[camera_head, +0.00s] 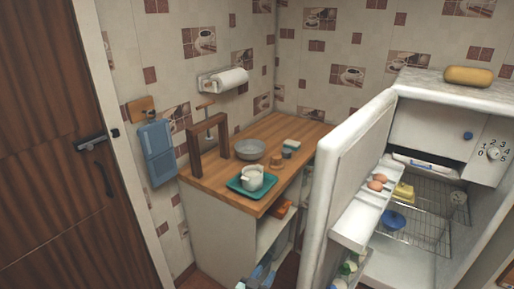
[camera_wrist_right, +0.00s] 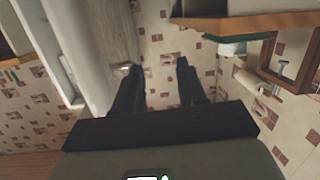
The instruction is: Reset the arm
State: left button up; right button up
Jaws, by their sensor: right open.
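My right gripper (camera_head: 262,272) shows at the bottom edge of the head view, in front of the counter's lower shelves and left of the open fridge door. In the right wrist view, my right gripper (camera_wrist_right: 155,66) has its two dark fingers spread apart with nothing between them. That view is turned over, with the counter at the top right and a pale upright panel at the left. My left gripper is not in view.
A wooden counter (camera_head: 218,174) holds a teal tray (camera_head: 240,187) with a white pot (camera_head: 252,178), a grey bowl (camera_head: 250,149) and a wooden frame (camera_head: 194,150). The open fridge door (camera_head: 342,165) stands right of it. A brown door (camera_head: 60,150) is at left.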

jog(key=s+d+f+n+g+y, duration=0.1)
jog(key=s+d+f+g+y, duration=0.2)
jog(key=s+d+f, duration=0.5)
jog(key=s+d+f+n+g+y, duration=0.1)
jog(key=s+f+g+y, duration=0.4)
jog(key=f, duration=0.7)
jog(key=s+f+g+y, duration=0.3)
jog(key=s+g, duration=0.4)
jog(key=s, duration=2.1)
jog(key=shift+d+m, duration=0.35)
jog(key=shift+m, duration=0.05)
